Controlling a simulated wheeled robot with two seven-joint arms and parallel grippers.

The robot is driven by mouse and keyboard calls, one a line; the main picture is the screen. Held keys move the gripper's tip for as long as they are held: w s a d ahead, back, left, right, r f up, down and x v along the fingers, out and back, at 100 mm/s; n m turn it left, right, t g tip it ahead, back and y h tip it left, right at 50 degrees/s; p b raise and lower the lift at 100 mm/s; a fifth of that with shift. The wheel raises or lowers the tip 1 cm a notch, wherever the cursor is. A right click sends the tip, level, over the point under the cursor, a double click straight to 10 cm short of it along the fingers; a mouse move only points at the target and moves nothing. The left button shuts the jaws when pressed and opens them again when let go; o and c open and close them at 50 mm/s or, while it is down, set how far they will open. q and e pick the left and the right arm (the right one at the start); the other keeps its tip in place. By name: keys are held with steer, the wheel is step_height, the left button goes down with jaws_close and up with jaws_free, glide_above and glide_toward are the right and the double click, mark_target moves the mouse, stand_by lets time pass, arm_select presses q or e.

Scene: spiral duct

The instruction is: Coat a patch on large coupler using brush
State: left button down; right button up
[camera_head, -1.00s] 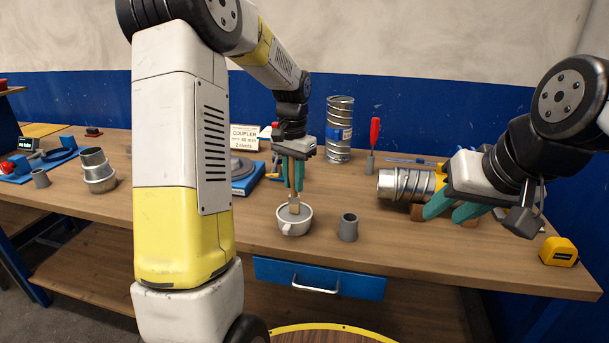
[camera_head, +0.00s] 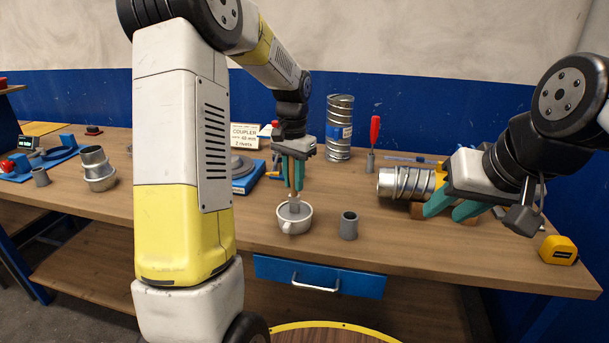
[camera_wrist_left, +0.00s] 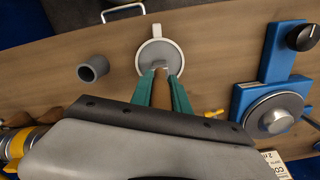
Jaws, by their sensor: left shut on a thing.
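My left gripper (camera_head: 294,188) is shut on an upright brush (camera_head: 294,204). The brush's lower end is inside a small white cup with a handle (camera_head: 294,225). The left wrist view also shows the cup (camera_wrist_left: 177,52) beyond the fingertips (camera_wrist_left: 162,72), with grey inside it. A stepped silver metal coupler (camera_head: 98,170) stands at the left of the bench; I cannot tell for sure that it is the large coupler. My right gripper (camera_head: 450,212) is open and empty, in front of the ribbed metal duct (camera_head: 398,184) lying at the right.
A grey cylinder (camera_head: 348,226) stands just right of the cup. A blue device with a round plate (camera_head: 246,178), a tall metal can (camera_head: 339,128), a red-handled tool (camera_head: 374,140) and a yellow tape measure (camera_head: 558,251) are on the bench.

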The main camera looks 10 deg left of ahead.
arm_select(q)
steer(key=shift+f, duration=0.1)
steer(key=shift+r, duration=3.55)
